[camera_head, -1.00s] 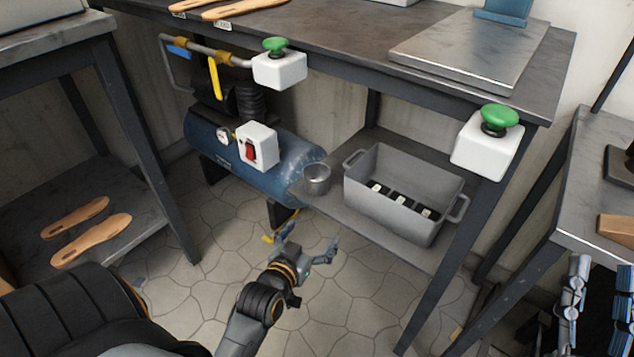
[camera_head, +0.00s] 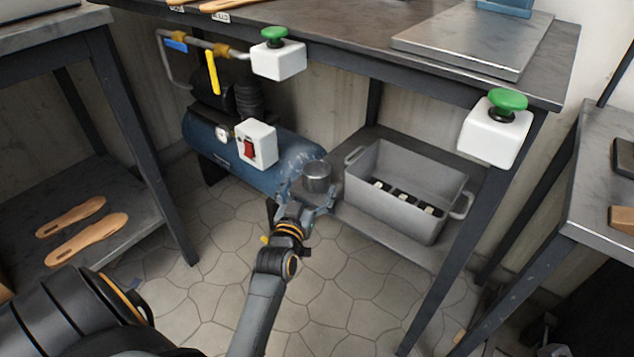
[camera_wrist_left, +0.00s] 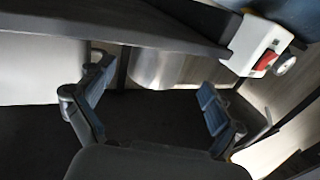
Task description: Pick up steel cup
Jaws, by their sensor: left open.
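The steel cup (camera_head: 316,176) is a small grey metal cup on the lower shelf of the workbench, just left of the grey bin. My left gripper (camera_head: 309,198) is open at the near side of the cup, with its fingers pointing towards it. In the left wrist view the cup (camera_wrist_left: 158,68) shows as a shiny metal surface beyond and between the two spread fingers of the left gripper (camera_wrist_left: 150,98). The fingers do not appear closed on it. My right gripper does not show in the head view now.
A grey bin (camera_head: 362,199) with handles stands right of the cup. A blue compressor tank (camera_head: 215,147) with a white switch box (camera_head: 256,144) is at the left. The bench top overhangs the shelf (camera_head: 375,232). The tiled floor in front is open.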

